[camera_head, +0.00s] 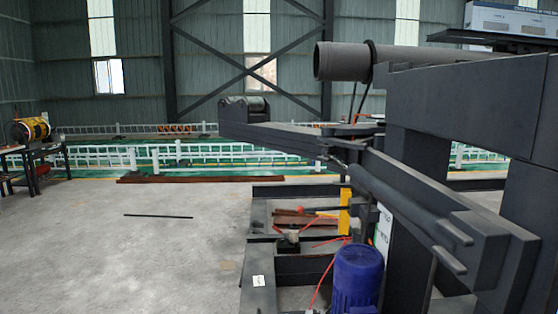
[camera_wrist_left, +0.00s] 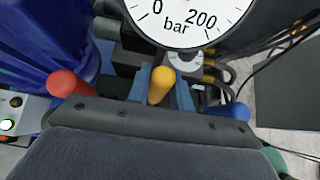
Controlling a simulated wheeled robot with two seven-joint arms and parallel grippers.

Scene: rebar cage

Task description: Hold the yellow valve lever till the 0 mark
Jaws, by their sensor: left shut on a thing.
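In the left wrist view, the yellow valve lever (camera_wrist_left: 161,85) stands near the middle, its rounded end toward the camera. My left gripper (camera_wrist_left: 162,76) is around it, with a blue-grey finger on each side, shut on the lever. Above it is a white round pressure gauge (camera_wrist_left: 190,14) marked 0, 200 and bar. Only the lower part of its dial is in the picture, and I cannot read its needle. Neither gripper shows in the head view, and my right gripper is in neither view.
A red lever knob (camera_wrist_left: 62,83) is left of the yellow lever, and a blue lever (camera_wrist_left: 233,110) is on the right. Black hoses (camera_wrist_left: 225,75) run close behind. In the head view, a large dark machine (camera_head: 440,110) fills the right, with a blue motor (camera_head: 357,275) below.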

